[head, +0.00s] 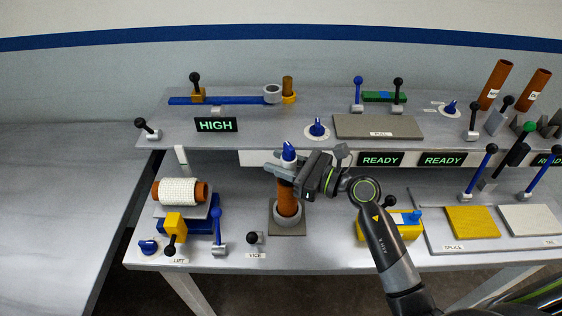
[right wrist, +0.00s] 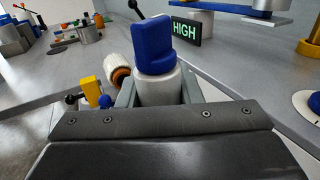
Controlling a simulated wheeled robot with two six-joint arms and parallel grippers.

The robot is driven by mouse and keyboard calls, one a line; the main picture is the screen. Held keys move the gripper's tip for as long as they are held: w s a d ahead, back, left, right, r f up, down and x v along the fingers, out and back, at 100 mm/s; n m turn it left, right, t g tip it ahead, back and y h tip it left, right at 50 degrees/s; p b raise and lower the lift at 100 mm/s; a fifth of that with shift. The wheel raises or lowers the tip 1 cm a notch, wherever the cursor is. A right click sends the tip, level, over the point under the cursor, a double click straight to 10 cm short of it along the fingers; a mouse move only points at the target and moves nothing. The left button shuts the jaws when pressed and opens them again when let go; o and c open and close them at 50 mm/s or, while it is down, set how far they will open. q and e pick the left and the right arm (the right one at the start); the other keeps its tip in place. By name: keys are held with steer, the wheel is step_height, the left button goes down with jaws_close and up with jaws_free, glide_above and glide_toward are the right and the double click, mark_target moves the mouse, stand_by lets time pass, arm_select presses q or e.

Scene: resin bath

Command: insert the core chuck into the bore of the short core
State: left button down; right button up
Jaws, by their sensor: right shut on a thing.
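The core chuck has a blue top (head: 289,151) and a pale grey body; it stands upright in the right wrist view (right wrist: 154,48). My right gripper (head: 284,168) is shut on the chuck's pale body, its fingers on either side. Directly below, the short core (head: 287,198), a brown tube, stands upright in a grey ring on a square plate. The gripper hides the core's top end and the chuck's lower end, so I cannot tell whether the chuck is in the bore or just above it. My left gripper is not in view.
A white-wrapped roll (head: 180,192) lies on the lift stand at left. The vice lever (head: 254,238) stands left of the core's plate. A yellow block (head: 397,226) is to the right. The raised shelf behind carries the HIGH sign (head: 216,125) and a blue knob (head: 317,128).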

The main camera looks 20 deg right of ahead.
steer(key=shift+f+b, duration=1.4)
steer(key=shift+f, duration=0.2)
steer(key=o, duration=1.2)
steer(key=shift+b+v, duration=3.25)
steer(key=shift+v, duration=5.4)
steer(key=shift+s, duration=0.1)
steer(key=shift+s, duration=0.1)
